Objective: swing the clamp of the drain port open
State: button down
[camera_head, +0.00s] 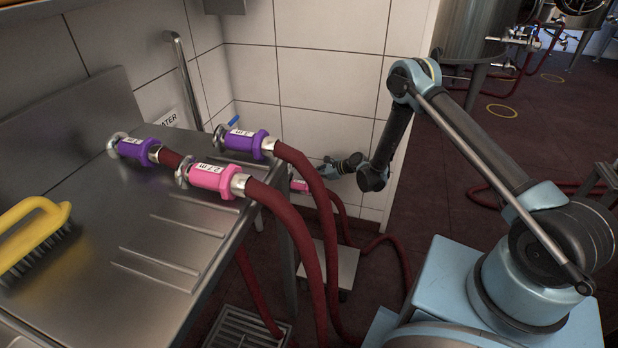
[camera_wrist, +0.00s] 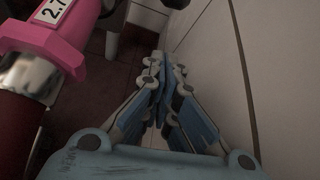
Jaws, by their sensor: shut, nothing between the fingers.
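My gripper (camera_head: 328,169) is low near the tiled wall, beyond the counter's right end. In the wrist view its fingers (camera_wrist: 164,76) are together with nothing between them. A pink hose coupling (camera_wrist: 62,32) with a label starting "2.7" is close on the left in the wrist view, apart from the fingers. A pink piece (camera_head: 299,186) also shows just left of and below my gripper in the head view, mostly hidden by hoses. A dark metal part (camera_wrist: 115,14) is past the coupling at the top edge; I cannot tell whether it is the drain port's clamp.
The steel counter (camera_head: 160,255) bears two purple couplings (camera_head: 133,149) (camera_head: 243,142), another pink coupling (camera_head: 212,180) and a yellow brush (camera_head: 35,232). Red hoses (camera_head: 300,230) hang over its right edge. The wall (camera_wrist: 215,60) is close right of my fingers.

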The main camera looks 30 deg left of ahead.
jog(key=shift+s+a+r, duration=0.15)
jog(key=shift+a+r, duration=0.1)
jog(key=shift+a, duration=0.45)
jog(key=shift+s+a+r, duration=0.2)
jog(key=shift+a+r, duration=0.1)
jog(key=shift+a, duration=0.4)
jog(key=shift+s+a+r, duration=0.15)
jog(key=shift+a+r, duration=0.1)
jog(key=shift+a, duration=0.45)
jog(key=shift+s+a, duration=0.15)
